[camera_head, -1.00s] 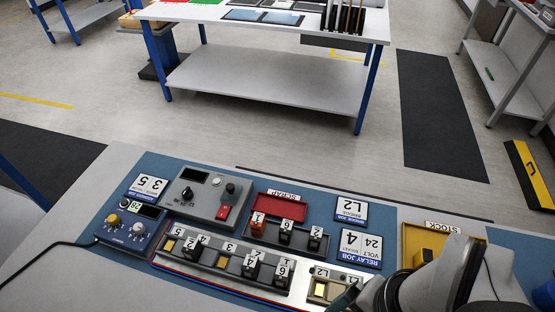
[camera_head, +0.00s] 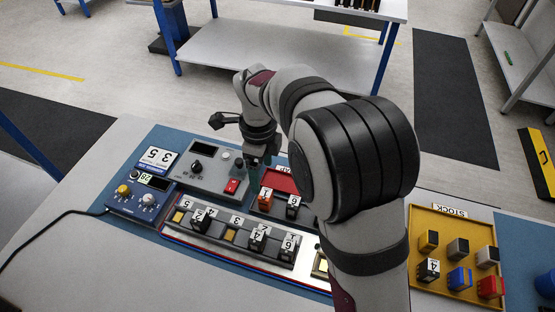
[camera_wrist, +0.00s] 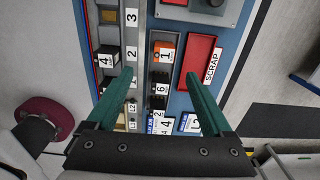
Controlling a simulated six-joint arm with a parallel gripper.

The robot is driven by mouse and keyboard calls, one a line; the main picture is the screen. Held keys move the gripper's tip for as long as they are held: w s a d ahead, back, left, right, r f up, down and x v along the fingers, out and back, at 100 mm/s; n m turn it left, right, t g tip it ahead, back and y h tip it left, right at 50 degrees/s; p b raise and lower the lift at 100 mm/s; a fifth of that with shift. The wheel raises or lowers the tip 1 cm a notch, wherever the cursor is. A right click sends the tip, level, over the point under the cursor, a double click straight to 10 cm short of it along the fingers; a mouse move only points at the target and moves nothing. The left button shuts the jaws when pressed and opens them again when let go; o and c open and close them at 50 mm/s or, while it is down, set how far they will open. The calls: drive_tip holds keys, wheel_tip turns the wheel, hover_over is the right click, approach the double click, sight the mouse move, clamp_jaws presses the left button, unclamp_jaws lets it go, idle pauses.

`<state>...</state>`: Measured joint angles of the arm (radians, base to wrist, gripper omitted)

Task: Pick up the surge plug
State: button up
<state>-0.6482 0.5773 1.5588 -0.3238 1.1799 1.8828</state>
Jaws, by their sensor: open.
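No plug is labelled as the surge plug, so I cannot tell which it is. An orange plug (camera_head: 266,199) marked 1 and a black plug (camera_head: 293,207) marked 6 stand in a small rack by the red scrap tray (camera_head: 279,181). The wrist view shows the orange plug (camera_wrist: 165,50) and the black plug (camera_wrist: 161,87) between the finger lines. My gripper (camera_wrist: 160,77) is open and empty above that rack. In the head view my gripper (camera_head: 259,160) is partly hidden behind my arm.
A long numbered rail (camera_head: 230,236) holds several black plugs. The yellow stock tray (camera_head: 445,292) at right holds several coloured plugs. A grey control box (camera_head: 205,168) with a red switch stands beside the scrap tray. A blue dial unit (camera_head: 133,198) is at left.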

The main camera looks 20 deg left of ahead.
sight(265, 194)
drive_tip(key=f, duration=1.2)
drive_tip(key=shift+w, duration=0.4)
clamp_jaws()
